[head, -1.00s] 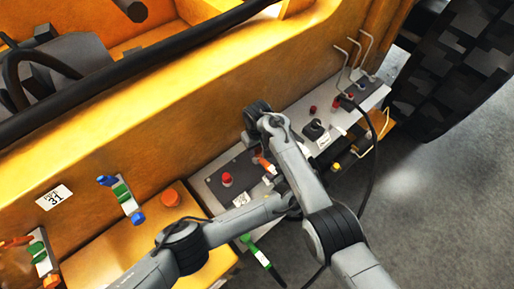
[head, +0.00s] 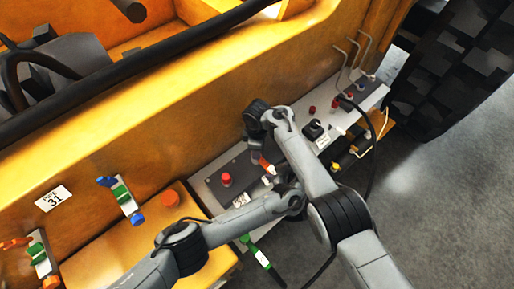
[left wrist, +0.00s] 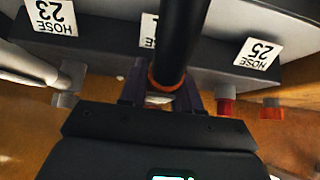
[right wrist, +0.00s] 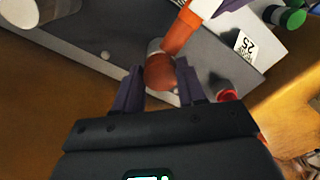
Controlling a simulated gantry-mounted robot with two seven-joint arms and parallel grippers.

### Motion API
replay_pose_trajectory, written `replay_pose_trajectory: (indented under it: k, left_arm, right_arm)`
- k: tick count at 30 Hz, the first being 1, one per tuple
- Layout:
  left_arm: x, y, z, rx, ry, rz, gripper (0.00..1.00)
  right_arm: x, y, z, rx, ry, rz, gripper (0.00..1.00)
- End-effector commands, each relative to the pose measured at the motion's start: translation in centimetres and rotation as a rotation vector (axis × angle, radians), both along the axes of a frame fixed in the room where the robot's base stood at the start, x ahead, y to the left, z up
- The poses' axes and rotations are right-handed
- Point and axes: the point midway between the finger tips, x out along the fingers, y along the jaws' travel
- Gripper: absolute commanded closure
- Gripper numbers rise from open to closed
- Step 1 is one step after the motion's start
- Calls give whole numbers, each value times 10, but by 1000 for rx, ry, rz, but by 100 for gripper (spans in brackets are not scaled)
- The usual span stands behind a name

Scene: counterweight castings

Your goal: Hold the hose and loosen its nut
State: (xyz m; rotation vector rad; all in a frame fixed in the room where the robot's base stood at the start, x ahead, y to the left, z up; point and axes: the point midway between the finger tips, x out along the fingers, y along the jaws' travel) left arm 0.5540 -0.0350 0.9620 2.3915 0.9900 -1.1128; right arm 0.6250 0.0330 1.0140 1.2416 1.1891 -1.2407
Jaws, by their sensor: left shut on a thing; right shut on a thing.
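In the left wrist view, my left gripper (left wrist: 160,92) is shut on a black hose (left wrist: 183,35), with an orange ring (left wrist: 166,82) between its fingers. The label behind the hose is mostly hidden; labels reading HOSE 23 (left wrist: 50,14) and HOSE 25 (left wrist: 257,53) flank it. In the right wrist view, my right gripper (right wrist: 158,76) is shut on a rounded orange-brown nut (right wrist: 160,72). An orange hose end (right wrist: 182,30) with a white band meets this nut from the upper right, beside a purple finger of my left gripper. In the head view my arms hide most of the grip.
A grey shelf (head: 335,112) runs along the yellow machine wall (head: 190,100). A green-ended hose (head: 258,252) hangs below. Open floor (head: 430,220) lies at right.

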Motion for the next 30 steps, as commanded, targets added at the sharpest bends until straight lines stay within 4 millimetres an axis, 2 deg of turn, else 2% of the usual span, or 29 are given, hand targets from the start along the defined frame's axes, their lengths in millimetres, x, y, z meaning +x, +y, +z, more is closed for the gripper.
replay_pose_trajectory:
  k: [6, 15, 30]
  left_arm:
    - [0, 1, 0, 1, 0, 3, 97]
    - [0, 1, 0, 1, 0, 3, 97]
    - [0, 1, 0, 2, 0, 3, 97]
  right_arm:
    - [1, -2, -1, -4, 2, 192, 90]
    - [1, -2, -1, -4, 2, 392, 90]
    - [2, -1, -1, -3, 1, 500, 90]
